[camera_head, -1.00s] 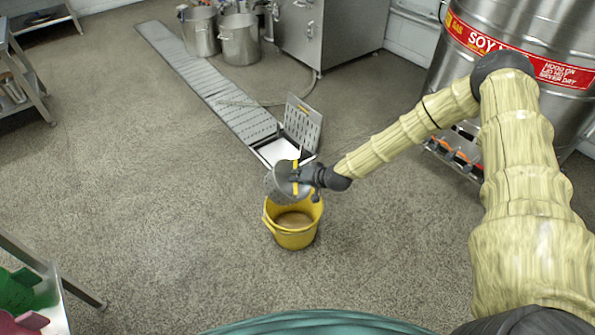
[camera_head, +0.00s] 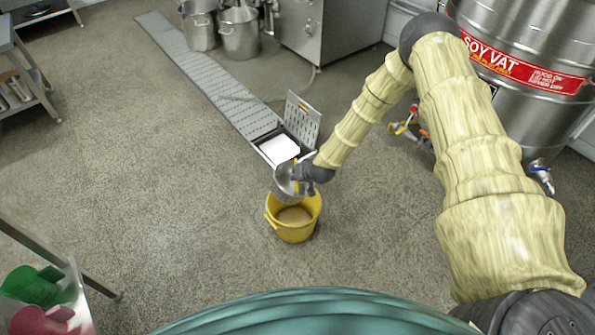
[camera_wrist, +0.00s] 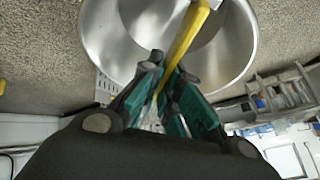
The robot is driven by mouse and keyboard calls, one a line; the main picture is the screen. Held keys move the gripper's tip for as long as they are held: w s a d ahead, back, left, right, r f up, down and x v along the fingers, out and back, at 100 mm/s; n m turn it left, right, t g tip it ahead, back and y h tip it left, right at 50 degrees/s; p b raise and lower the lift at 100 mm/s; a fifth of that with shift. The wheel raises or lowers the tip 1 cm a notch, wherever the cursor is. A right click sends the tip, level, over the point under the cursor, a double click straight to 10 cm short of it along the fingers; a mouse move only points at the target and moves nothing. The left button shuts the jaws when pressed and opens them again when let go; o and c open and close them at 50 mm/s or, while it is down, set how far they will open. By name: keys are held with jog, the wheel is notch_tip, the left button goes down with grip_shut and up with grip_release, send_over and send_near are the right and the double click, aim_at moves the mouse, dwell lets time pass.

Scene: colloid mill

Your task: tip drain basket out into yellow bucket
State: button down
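The drain basket (camera_head: 283,184) is a round metal vessel with a yellow bar handle across it. In the head view it hangs tilted above the back rim of the yellow bucket (camera_head: 291,233), partly covered by my gripper (camera_head: 302,181). In the wrist view, my gripper (camera_wrist: 168,98) is shut on the yellow handle (camera_wrist: 189,35), and the basket (camera_wrist: 100,40) fills the top of the picture. Its visible inner wall is bare, shiny metal. The bucket stands upright on the floor with brownish matter inside.
Behind the bucket is an open drain pit (camera_head: 277,148) with a raised perforated cover (camera_head: 303,118), joined to a long floor grate (camera_head: 205,70). The soy vat (camera_head: 530,60) stands at right. A shelf with green and pink jugs is at lower left. Floor left of the bucket is clear.

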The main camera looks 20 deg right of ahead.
jog(key=shift+r+h+p, duration=0.4)
jog(key=shift+r+p, duration=0.05)
jog(key=shift+p, duration=0.6)
jog(key=shift+r+n+g+h+p, duration=0.1)
jog(key=shift+n+g+h+p, duration=0.25)
jog(key=shift+p, duration=0.25)
jog(key=shift+w+r+g+h+p, duration=0.1)
jog(key=shift+r+g+h+p, duration=0.2)
jog(key=shift+p, duration=0.3)
jog(key=shift+f+h, duration=0.1)
jog(key=shift+h, duration=0.15)
jog(key=shift+r+g+h+p, duration=0.2)
jog(key=shift+g+h+p, duration=0.05)
jog(key=shift+h+p, duration=0.2)
